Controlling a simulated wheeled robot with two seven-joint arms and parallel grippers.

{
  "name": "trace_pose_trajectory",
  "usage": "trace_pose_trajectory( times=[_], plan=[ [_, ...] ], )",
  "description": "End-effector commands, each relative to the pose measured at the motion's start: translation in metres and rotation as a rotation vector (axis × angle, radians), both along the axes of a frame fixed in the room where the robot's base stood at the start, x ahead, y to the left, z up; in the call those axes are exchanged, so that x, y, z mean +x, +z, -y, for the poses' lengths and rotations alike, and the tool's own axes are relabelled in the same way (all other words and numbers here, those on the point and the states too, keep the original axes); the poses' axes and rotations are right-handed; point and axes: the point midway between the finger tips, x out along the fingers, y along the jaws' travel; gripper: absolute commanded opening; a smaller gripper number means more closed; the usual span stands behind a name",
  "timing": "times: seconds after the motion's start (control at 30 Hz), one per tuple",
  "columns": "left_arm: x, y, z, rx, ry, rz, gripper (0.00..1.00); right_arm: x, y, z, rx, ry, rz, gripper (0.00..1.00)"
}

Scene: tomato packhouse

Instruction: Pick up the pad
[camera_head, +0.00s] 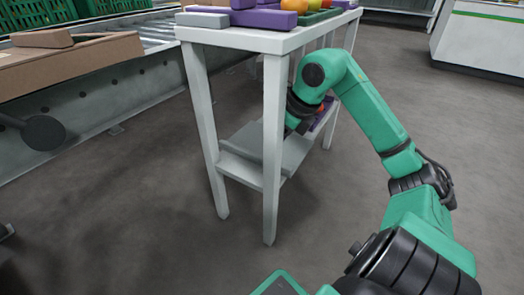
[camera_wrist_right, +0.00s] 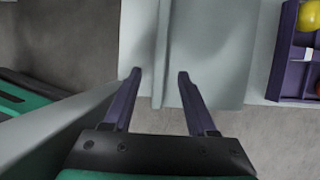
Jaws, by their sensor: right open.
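A flat grey slab, which looks like the pad (camera_head: 250,138), lies on the lower shelf (camera_head: 240,171) of a white table. In the right wrist view a pale grey panel (camera_wrist_right: 215,55) with a raised strip (camera_wrist_right: 162,45) along it lies beyond the fingers; I cannot tell for certain where pad ends and shelf begins. My right gripper (camera_wrist_right: 158,73) is open and empty, its fingertips on either side of the strip's line. I cannot tell whether they touch it. In the head view this gripper is hidden behind the table leg. My left gripper is out of view.
A purple tray (camera_wrist_right: 276,75) with yellow and orange fruit sits right of the panel. The table top (camera_head: 270,39) carries purple blocks, another grey slab (camera_head: 202,19) and tomatoes. Table legs (camera_head: 274,150) stand close to my right arm. A conveyor (camera_head: 90,110) runs at left.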

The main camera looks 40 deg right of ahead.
Motion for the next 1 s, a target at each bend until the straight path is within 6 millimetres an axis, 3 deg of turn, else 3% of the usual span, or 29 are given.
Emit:
trace_pose_trajectory(
  times=[0.2, 0.27, 0.37, 0.53, 0.73, 1.0],
  plan=[
    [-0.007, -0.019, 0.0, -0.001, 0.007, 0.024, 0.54, 0.026, -0.003, -0.005, -0.007, -0.008, 0.002, 0.57],
    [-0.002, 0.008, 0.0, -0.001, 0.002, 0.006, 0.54, 0.033, 0.013, -0.009, 0.004, -0.004, 0.002, 0.57],
    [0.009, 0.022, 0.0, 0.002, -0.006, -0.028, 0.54, 0.043, 0.012, -0.012, 0.004, -0.003, 0.003, 0.57],
    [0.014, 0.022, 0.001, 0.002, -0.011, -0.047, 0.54, 0.051, -0.003, -0.015, 0.006, -0.002, 0.002, 0.57],
    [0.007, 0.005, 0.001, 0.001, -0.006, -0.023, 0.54, 0.064, -0.043, -0.02, 0.007, -0.001, 0.003, 0.57],
    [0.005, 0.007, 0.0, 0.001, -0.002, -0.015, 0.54, 0.067, -0.046, -0.02, 0.003, 0.0, 0.001, 0.57]
  ],
)
